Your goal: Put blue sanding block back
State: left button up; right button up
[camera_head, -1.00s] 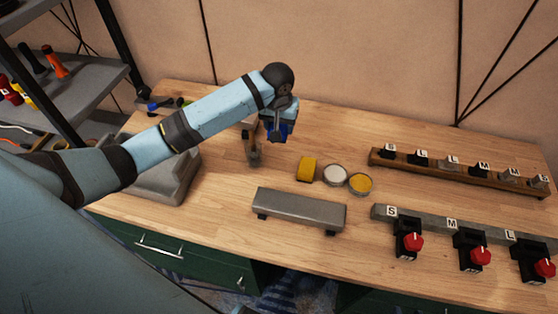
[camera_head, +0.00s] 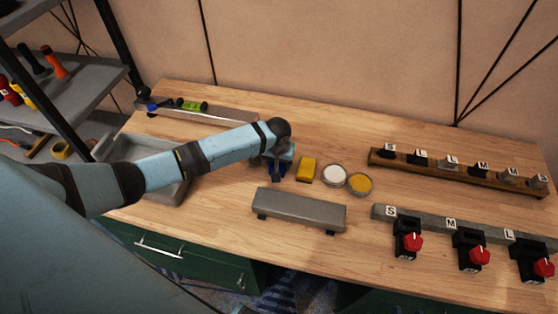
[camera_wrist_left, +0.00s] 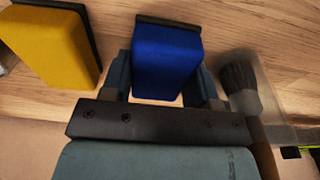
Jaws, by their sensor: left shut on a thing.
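The blue sanding block (camera_head: 277,173) is between the fingers of my left gripper (camera_head: 277,168), left of the yellow block (camera_head: 307,169) on the workbench. In the wrist view, my left gripper (camera_wrist_left: 165,88) is shut on the blue block (camera_wrist_left: 167,58), with a finger on each side. The yellow block (camera_wrist_left: 48,45) stands beside it with a gap between them. The blue block is low at the bench top; I cannot tell whether it touches the wood. My right gripper is not in view.
Two round dishes, one white (camera_head: 335,175) and one yellow (camera_head: 360,184), stand right of the yellow block. A grey raised bar (camera_head: 299,210) lies in front. A grey tray (camera_head: 170,187) is under my arm.

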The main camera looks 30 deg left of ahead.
pick_arm(q)
jog(key=shift+f, duration=0.15)
jog(key=o, duration=0.9)
jog(key=shift+r, duration=0.45)
jog(key=r, duration=0.3)
jog(key=s+r, duration=0.1)
jog(key=r, duration=0.7)
jog(key=shift+s+d+r, duration=0.2)
